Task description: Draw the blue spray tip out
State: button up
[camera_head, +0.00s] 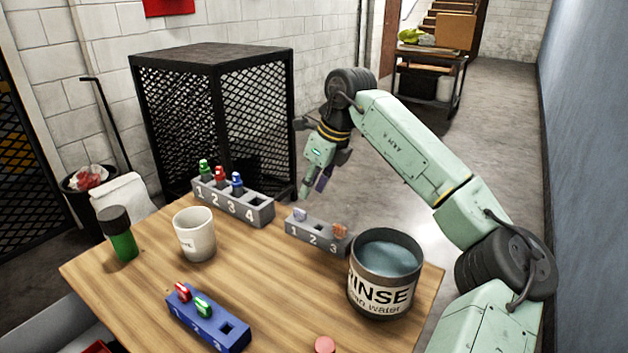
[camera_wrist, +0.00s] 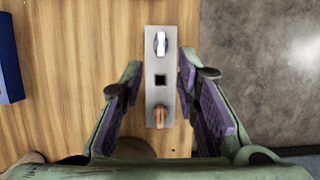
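The blue piece (camera_head: 237,182), which looks like the blue spray tip, stands upright in slot 3 of the long grey four-slot block (camera_head: 262,212). Green (camera_head: 204,168) and red (camera_head: 219,174) pieces stand in slots 1 and 2; slot 4 is empty. My gripper (camera_head: 313,185) is to the right of it, above the smaller grey three-slot block (camera_head: 296,234). In the wrist view my gripper (camera_wrist: 159,78) is open and empty, its fingers to either side of that block (camera_wrist: 160,99). That block holds a whitish tip (camera_wrist: 161,43) and an orange tip (camera_wrist: 159,117); its middle slot is empty.
A rinse water pot (camera_head: 385,290) stands at the table's right. A white cup (camera_head: 195,238) and green-bodied bottle (camera_head: 120,235) stand at left. A blue block (camera_head: 205,325) with red and green tips is in front. A black mesh cage (camera_head: 215,110) is behind the table.

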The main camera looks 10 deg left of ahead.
aim_at(301, 211)
jog(key=b+x, duration=0.4)
jog(key=x, duration=0.4)
jog(key=shift+w+a+f, duration=0.1)
jog(key=shift+a+f, duration=0.05)
jog(key=shift+f, duration=0.15)
dwell(0.5)
grip_shut()
